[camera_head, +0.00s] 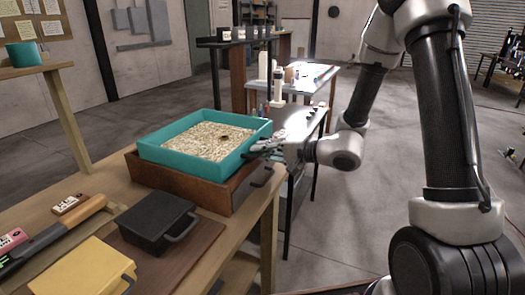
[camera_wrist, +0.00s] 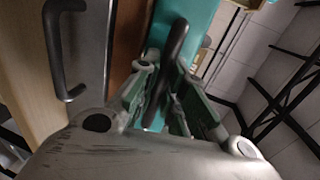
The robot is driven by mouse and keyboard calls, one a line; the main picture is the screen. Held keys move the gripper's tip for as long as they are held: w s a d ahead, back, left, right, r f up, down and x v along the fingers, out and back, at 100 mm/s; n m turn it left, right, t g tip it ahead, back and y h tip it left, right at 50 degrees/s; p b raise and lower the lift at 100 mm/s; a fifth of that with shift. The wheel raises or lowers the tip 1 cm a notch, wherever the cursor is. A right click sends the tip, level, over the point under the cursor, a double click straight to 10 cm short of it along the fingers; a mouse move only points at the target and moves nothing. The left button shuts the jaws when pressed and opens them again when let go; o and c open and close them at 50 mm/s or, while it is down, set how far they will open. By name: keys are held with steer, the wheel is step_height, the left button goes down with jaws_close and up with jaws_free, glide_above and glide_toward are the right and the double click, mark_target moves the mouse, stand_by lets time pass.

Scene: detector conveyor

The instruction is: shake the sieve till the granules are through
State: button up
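The sieve (camera_head: 190,166) is a teal square frame, filled with pale granules (camera_head: 205,142) and with a small dark spot among them. It rests on a brown wooden box (camera_head: 185,188) at the bench's far end. My gripper (camera_head: 262,148) is at the sieve's right side. In the wrist view my gripper (camera_wrist: 168,98) has its fingers on both sides of a dark bar handle (camera_wrist: 178,45) in front of the teal wall (camera_wrist: 200,18), and looks closed on it. The sieve's mesh and the inside of the box below are hidden.
A teal cup (camera_head: 22,54) stands on a shelf at left. A side table (camera_head: 295,120) with bottles is behind. Floor at right is free.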

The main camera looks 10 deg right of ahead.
mark_target(250, 146)
jaws_close()
steer(key=x, duration=0.3)
steer(key=r+x, duration=0.1)
steer(key=x, duration=0.1)
steer(key=shift+w+a, duration=0.15)
steer(key=shift+a, duration=0.15)
steer(key=shift+w+a, duration=0.15)
steer(key=shift+w, duration=0.05)
steer(key=o, duration=0.7)
jaws_free()
steer(key=shift+a, duration=0.15)
steer(key=shift+o, duration=0.2)
steer(key=v, duration=1.2)
